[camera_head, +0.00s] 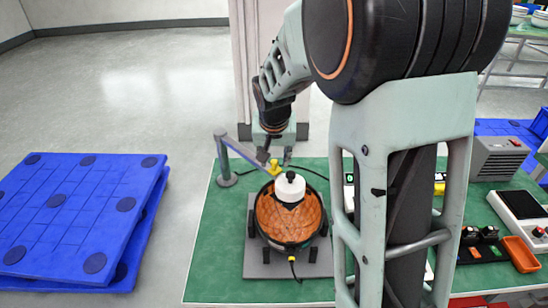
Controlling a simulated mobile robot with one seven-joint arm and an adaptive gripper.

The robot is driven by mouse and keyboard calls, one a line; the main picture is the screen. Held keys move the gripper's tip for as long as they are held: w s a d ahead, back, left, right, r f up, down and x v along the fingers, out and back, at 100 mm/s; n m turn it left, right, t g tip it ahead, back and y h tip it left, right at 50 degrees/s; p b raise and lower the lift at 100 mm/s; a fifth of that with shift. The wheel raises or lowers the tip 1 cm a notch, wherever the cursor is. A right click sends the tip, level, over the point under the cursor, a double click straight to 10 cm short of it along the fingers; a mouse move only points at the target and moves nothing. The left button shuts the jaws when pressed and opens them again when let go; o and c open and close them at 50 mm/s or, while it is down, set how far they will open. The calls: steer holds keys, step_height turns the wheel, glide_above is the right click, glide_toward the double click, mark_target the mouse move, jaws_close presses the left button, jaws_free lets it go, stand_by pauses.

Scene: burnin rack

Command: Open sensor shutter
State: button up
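A round black-rimmed fixture with an orange-brown mesh bowl (268,217) stands on a grey plate (270,270) on the green mat. A white cylinder with a black knob (290,186) stands at the bowl's back right. A yellow part (274,168) shows just behind the rim. I cannot tell which part is the sensor shutter. My gripper (275,158) hangs behind and above the fixture, close to the yellow part in the picture. Its fingertips look apart with nothing visible between them. Whether it touches anything is unclear.
A grey post with a slanted bar (224,160) stands left of my gripper. My arm hides the mat's right middle. A grey box (498,158), a panel device (523,208) and an orange tray (521,254) are at right. Blue pallets (75,215) lie at left. The mat's front left is clear.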

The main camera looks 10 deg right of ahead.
mark_target(258, 162)
jaws_close()
steer(key=w+a, duration=0.1)
steer(key=w, duration=0.1)
steer(key=w+a, duration=0.1)
steer(key=w, duration=0.1)
steer(key=w+a, duration=0.1)
steer(key=w, duration=0.1)
steer(key=shift+a, duration=0.3)
jaws_free()
steer(key=shift+s, duration=0.1)
